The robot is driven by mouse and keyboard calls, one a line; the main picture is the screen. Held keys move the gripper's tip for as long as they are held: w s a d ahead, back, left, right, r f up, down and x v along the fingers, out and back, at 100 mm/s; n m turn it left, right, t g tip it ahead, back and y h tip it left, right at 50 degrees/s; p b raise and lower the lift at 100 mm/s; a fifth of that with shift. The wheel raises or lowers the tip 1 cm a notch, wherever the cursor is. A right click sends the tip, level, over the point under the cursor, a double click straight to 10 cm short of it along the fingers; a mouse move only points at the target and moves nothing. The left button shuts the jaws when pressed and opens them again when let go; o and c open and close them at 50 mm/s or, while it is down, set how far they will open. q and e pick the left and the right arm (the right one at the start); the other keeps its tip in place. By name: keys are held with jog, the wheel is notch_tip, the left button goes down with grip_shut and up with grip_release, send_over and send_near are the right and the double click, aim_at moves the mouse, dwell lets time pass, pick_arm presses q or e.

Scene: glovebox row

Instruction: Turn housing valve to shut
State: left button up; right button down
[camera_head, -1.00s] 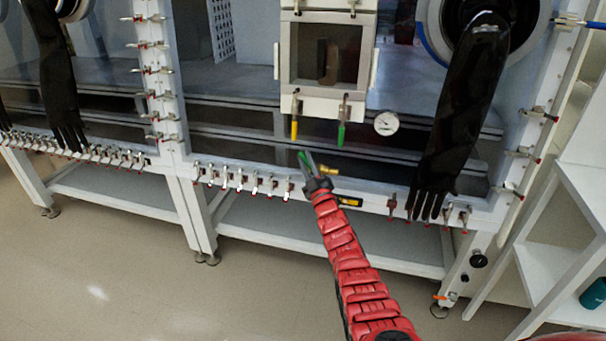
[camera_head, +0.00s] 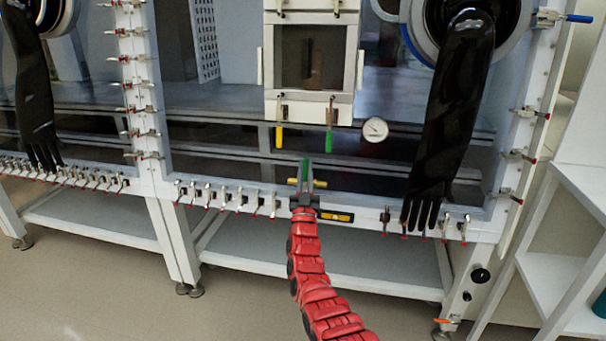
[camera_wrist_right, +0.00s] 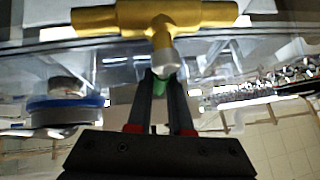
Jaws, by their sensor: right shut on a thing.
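The housing valve shows as a brass tee fitting (camera_head: 320,184) with a green handle (camera_head: 305,167), low on the front of the glovebox. In the right wrist view the brass body (camera_wrist_right: 155,17) lies across the top, and the green handle (camera_wrist_right: 160,86) shows between my fingers. My right gripper (camera_head: 304,182) is shut on the green handle, which points about straight up in the head view. In the wrist view its fingers (camera_wrist_right: 160,95) reach up to the handle just below the brass body. The fingers hide part of the handle. My left gripper is not in view.
A yellow handle (camera_head: 279,137) and another green handle (camera_head: 329,142) hang below the small hatch. A round gauge (camera_head: 375,129) is to their right. A black glove (camera_head: 447,130) hangs at the right. Several clamps (camera_head: 227,197) line the lower frame. Floor in front is clear.

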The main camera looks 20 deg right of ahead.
dwell(0.5)
jog(key=c, duration=0.8)
grip_release()
jog(key=shift+d, duration=0.1)
jog(key=shift+c, duration=0.2)
jog(key=shift+s+a+f, duration=0.2)
jog(key=shift+s+f, duration=0.15)
jog(key=p+v, duration=0.3)
jog(key=v, duration=1.3)
jog(key=shift+f+p, duration=0.2)
jog(key=shift+p, duration=0.15)
jog(key=shift+s+a, duration=0.1)
